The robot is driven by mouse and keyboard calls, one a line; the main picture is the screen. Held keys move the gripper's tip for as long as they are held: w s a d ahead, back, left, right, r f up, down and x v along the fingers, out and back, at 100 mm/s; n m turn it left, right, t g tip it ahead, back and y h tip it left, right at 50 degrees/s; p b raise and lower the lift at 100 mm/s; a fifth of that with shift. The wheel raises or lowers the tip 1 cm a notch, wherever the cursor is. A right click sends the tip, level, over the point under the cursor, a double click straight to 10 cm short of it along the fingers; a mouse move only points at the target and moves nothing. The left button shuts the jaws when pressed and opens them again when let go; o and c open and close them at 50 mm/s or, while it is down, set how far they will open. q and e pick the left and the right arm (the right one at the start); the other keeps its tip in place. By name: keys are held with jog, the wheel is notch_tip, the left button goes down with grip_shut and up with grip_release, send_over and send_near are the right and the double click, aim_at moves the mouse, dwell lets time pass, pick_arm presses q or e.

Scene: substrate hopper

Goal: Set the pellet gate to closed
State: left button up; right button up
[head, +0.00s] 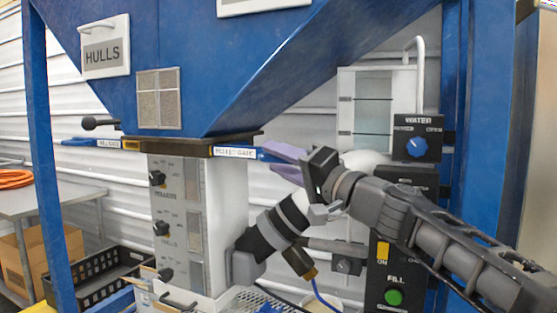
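The pellet gate (234,152) is a flat blue slide with a white label. It sticks out to the right from the dark gate frame under the big blue hopper. My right gripper (276,157) has pale purple fingers and comes in from the right. Its fingers look spread, one above and one below the gate's outer end. I cannot tell whether either finger touches it. My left gripper is not in view.
A second blue slide, the hulls gate (108,144), sticks out on the left. A dark-knobbed lever (100,124) is above it. A white control column (178,215) stands below. A water dial box (417,139) and green fill button (394,297) are at right.

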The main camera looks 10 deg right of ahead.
jog(key=b+v, duration=0.3)
jog(key=v, duration=0.4)
jog(key=shift+f, duration=0.1)
jog(key=shift+s+d, duration=0.25)
